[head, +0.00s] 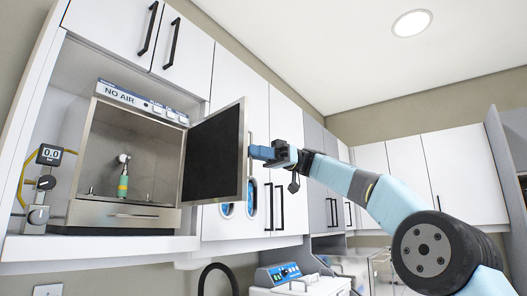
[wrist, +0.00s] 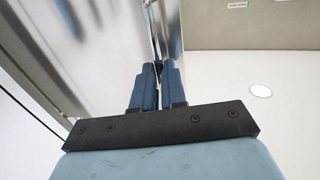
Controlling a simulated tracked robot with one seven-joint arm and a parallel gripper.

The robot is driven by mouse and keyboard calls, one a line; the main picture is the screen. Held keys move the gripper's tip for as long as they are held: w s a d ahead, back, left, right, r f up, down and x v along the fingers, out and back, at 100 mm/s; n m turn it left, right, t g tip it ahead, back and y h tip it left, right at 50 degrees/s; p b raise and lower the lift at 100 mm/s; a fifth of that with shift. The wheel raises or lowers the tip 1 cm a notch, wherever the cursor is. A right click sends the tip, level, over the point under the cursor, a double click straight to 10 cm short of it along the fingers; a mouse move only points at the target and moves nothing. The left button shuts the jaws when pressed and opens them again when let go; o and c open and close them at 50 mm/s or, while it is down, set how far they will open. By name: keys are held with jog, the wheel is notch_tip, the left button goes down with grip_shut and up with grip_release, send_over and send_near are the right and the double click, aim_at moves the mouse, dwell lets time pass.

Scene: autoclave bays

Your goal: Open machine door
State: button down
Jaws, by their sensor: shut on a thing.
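The machine (head: 140,218) is a steel box labelled NO AIR in a white cabinet niche at the left of the head view. Its door (head: 213,155), dark inside with a metal rim, stands swung wide open to the right. The chamber shows, with a green-banded handpiece (head: 123,178) upright inside. My gripper (head: 254,152) is at the door's free edge, its blue fingers shut on the door handle, which they mostly hide. In the wrist view, the closed fingers (wrist: 157,70) meet a thin upright part beside the shiny door face (wrist: 95,45).
A gauge (head: 49,155) with valves stands left of the machine. White cabinets (head: 237,80) with dark handles rise behind the door and gripper. A white unit with a blue panel (head: 279,273) stands lower down. There is open air below the door.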

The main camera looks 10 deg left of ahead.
jog(key=shift+w+a+f, duration=0.25)
jog(key=shift+w+f, duration=0.1)
jog(key=shift+w, duration=0.05)
jog(key=c, duration=1.6)
grip_release()
jog(key=shift+a+f, duration=0.1)
jog(key=shift+a, duration=0.15)
jog(key=o, duration=0.4)
jog(key=shift+w, duration=0.1)
jog(key=shift+c, duration=0.2)
jog(key=shift+d, duration=0.1)
